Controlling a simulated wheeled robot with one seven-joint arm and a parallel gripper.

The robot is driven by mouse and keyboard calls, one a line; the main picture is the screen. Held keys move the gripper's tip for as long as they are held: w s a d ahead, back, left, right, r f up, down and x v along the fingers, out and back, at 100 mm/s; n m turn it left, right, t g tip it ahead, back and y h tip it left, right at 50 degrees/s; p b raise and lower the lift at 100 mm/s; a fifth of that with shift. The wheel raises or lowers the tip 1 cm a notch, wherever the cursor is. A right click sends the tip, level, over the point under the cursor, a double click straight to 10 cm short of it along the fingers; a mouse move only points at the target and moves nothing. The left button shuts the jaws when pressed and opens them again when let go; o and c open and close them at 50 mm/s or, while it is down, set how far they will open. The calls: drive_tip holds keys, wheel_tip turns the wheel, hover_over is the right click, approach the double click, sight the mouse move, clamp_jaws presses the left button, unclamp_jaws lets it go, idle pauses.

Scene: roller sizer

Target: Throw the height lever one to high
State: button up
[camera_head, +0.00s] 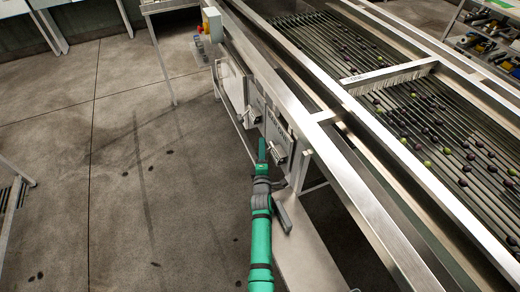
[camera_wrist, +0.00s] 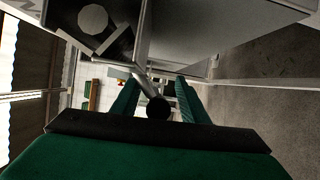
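My arm reaches up to the side of the sizer frame in the head view, and my gripper (camera_head: 262,150) is beside the panels with the levers. One metal lever (camera_head: 280,152) shows just right of my gripper; another lever (camera_head: 250,117) shows farther along. In the wrist view, my gripper's two green fingers (camera_wrist: 157,92) are apart. A lever with a round black knob (camera_wrist: 158,107) and a metal rod lies between them, with gaps visible on both sides. The panel lettering is too small to read, so I cannot tell the lever's number or set position.
The roller bed (camera_head: 410,115) carries dark and green fruit on the right. A long steel rail (camera_head: 330,150) runs above the lever panels.

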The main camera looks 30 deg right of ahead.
drive_tip(key=shift+w+a, duration=0.2)
drive_tip(key=shift+a, duration=0.1)
drive_tip(key=s+r, duration=0.1)
drive_tip(key=r, duration=0.2)
drive_tip(key=s+a+r, duration=0.1)
drive_tip(key=s+r, duration=0.1)
drive_tip(key=r, duration=0.1)
drive_tip(key=s+a+r, duration=0.1)
drive_tip(key=r, duration=0.1)
drive_tip(key=shift+s+r, duration=0.2)
drive_tip(key=shift+r, duration=0.2)
drive_tip(key=s+a+r, duration=0.4)
drive_tip(key=s, duration=0.4)
drive_tip(key=shift+a, duration=0.25)
drive_tip(key=shift+s, duration=0.1)
